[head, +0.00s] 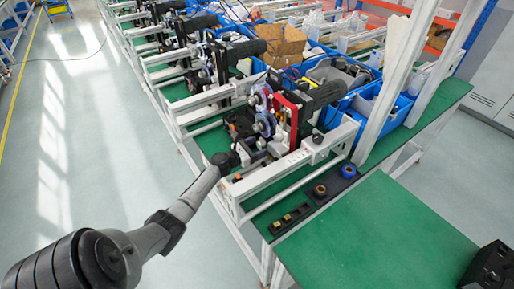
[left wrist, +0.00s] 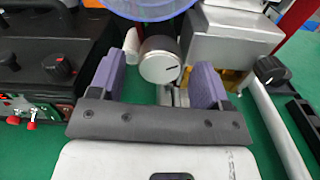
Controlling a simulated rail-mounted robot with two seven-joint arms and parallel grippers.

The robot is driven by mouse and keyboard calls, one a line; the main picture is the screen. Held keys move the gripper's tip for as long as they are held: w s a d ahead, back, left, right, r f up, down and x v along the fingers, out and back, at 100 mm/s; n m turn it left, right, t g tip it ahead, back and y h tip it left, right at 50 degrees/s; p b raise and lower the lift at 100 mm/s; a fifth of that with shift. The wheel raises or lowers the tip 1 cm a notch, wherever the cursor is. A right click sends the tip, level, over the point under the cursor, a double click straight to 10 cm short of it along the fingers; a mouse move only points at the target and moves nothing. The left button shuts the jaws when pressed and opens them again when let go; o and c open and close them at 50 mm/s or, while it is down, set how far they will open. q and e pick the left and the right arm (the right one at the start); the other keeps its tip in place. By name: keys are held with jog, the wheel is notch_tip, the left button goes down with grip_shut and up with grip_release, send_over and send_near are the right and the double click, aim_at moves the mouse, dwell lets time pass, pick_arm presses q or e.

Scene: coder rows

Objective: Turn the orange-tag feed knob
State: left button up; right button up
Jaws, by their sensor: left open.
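My left gripper (head: 231,157) reaches in from the lower left to the near end of the machine row. In the left wrist view its two purple finger pads (left wrist: 160,84) stand apart. A round silver knob (left wrist: 158,60) with a dark line on its face shows in the gap between them, with space visible on both sides. I cannot tell how far ahead of the pads it is. A yellow-orange piece (left wrist: 232,82) shows just right of the right pad; I cannot tell whether it is a tag.
A black knob with a red mark (left wrist: 58,66) is at left, another black knob (left wrist: 269,69) at right. A blue translucent disc (left wrist: 148,6) hangs above. Blue bins (head: 350,100) stand behind the machines. The near green tabletop (head: 375,235) is mostly clear.

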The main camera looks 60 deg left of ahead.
pick_arm(q)
jog(key=shift+w, duration=0.2)
jog(key=shift+c, duration=0.2)
jog(key=c, duration=0.9)
jog(key=shift+o, duration=0.2)
jog(key=shift+f+m+b, duration=0.2)
jog(key=shift+m+b, duration=0.55)
jog(key=shift+m, duration=0.05)
jog(key=m+b, duration=0.7)
jog(key=m, duration=0.2)
jog(key=shift+b, duration=0.35)
jog(key=shift+r+m+b, duration=0.15)
jog(key=shift+m+b, duration=0.5)
jog(key=shift+m, duration=0.15)
